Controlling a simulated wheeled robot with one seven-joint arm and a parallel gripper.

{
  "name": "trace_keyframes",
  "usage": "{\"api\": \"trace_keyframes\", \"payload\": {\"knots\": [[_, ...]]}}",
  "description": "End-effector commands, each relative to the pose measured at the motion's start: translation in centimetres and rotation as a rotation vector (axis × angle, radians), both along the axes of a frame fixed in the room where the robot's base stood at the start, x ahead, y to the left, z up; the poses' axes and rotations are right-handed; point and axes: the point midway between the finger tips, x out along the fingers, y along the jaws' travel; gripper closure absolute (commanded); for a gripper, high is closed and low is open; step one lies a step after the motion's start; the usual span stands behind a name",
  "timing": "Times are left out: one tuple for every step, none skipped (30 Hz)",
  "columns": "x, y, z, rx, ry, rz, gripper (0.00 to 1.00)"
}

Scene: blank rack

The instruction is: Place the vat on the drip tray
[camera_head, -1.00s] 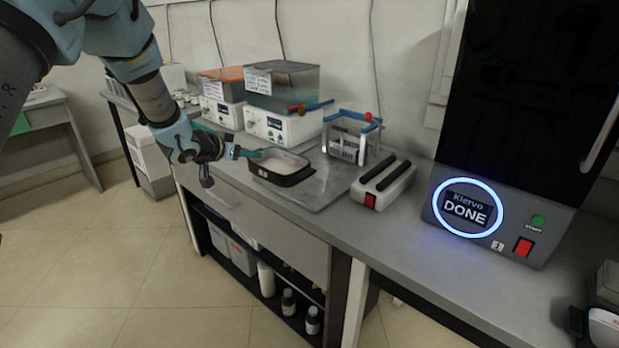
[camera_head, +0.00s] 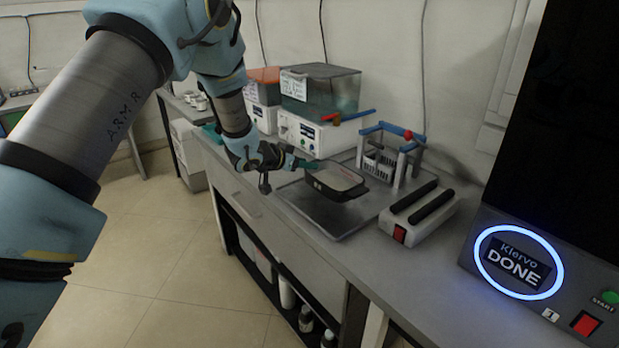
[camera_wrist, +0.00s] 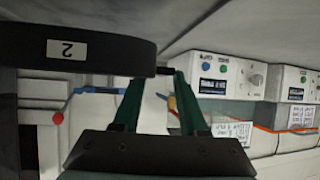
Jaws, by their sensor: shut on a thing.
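The vat is a shallow black-rimmed container (camera_head: 336,189) with a pale inside, in the head view. It is at the end of my gripper (camera_head: 309,165), which is shut on it from the left. The vat is over the grey drip tray (camera_head: 318,214); I cannot tell whether it touches it. In the wrist view the vat's dark wall (camera_wrist: 110,50) with a white label "2" fills the upper left, beside the green fingers of my gripper (camera_wrist: 160,78). The contact between fingers and vat is partly hidden.
Two white control boxes with tubs (camera_head: 315,130) stand behind. A dark cabinet reading "DONE" (camera_head: 515,268) is at the right.

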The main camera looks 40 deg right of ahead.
Motion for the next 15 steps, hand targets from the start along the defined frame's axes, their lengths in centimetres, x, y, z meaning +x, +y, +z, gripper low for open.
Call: {"api": "trace_keyframes", "payload": {"knots": [[0.0,-0.1,-0.2,-0.001,0.000,0.000,1.00],[0.0,-0.1,-0.5,-0.001,0.000,0.000,1.00],[0.0,0.0,-1.1,0.000,0.001,0.000,1.00],[0.0,-0.1,-1.5,0.000,0.000,0.000,1.00],[-0.1,-0.1,-2.0,0.000,0.000,-0.001,1.00],[-0.1,-0.1,-2.6,0.001,0.001,0.000,1.00],[0.0,-0.1,-3.0,0.000,0.001,0.000,1.00],[0.0,0.0,-3.4,0.000,0.001,0.000,1.00],[0.0,-0.1,-3.8,-0.001,0.000,0.000,1.00],[0.0,0.0,-4.0,-0.001,0.000,0.000,1.00],[0.0,0.0,-4.2,-0.001,-0.001,0.001,1.00],[0.1,0.0,-4.3,-0.002,-0.001,0.001,1.00],[0.1,0.0,-4.4,-0.002,-0.001,0.001,1.00],[0.1,-0.1,-4.3,-0.003,-0.001,0.002,1.00],[0.1,-0.1,-4.3,-0.003,-0.001,0.001,1.00]]}}
